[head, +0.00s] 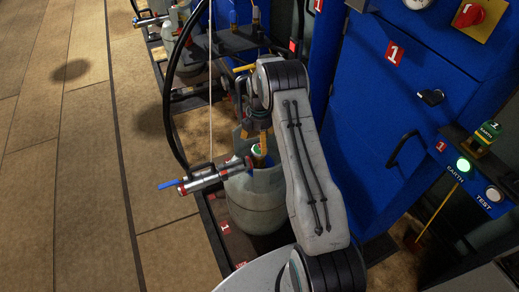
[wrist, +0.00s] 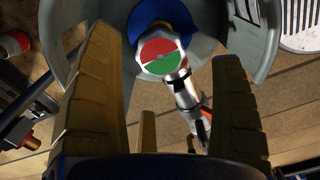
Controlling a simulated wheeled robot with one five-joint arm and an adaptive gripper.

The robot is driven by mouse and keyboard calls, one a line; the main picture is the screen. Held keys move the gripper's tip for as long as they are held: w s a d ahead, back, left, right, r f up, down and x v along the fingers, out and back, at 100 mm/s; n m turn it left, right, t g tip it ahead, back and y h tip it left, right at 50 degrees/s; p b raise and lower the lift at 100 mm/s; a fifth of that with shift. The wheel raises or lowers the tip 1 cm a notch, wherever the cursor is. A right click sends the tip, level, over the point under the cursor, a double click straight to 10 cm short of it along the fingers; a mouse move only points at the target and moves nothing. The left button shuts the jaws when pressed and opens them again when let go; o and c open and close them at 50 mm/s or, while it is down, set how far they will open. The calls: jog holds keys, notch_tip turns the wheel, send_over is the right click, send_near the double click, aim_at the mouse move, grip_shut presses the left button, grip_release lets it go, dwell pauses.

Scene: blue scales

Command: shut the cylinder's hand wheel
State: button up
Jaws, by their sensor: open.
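The grey cylinder (head: 258,208) stands upright on a low dark platform, a collar around its top. Its hand wheel (wrist: 160,52) shows from above in the wrist view as a round cap, half red and half green, over a blue part. In the head view the hand wheel (head: 257,150) is small and partly covered. A silver connector (head: 200,179) with a blue lever sticks out left from the valve. My gripper (head: 257,137) is above the valve, pointing down. In the wrist view my gripper (wrist: 166,46) is open, its fingers either side of the hand wheel, apart from it.
A black hose (head: 172,105) arches down left of my arm. The blue cabinet (head: 375,110) stands close on the right, with an EARTH lamp (head: 463,165) lit green. Another cylinder (head: 182,48) stands farther back. The floor (head: 70,170) at left is clear.

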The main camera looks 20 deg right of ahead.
aim_at(259, 149)
jog(key=shift+f, duration=2.65)
jog(key=shift+c, duration=0.4)
jog(key=c, duration=1.1)
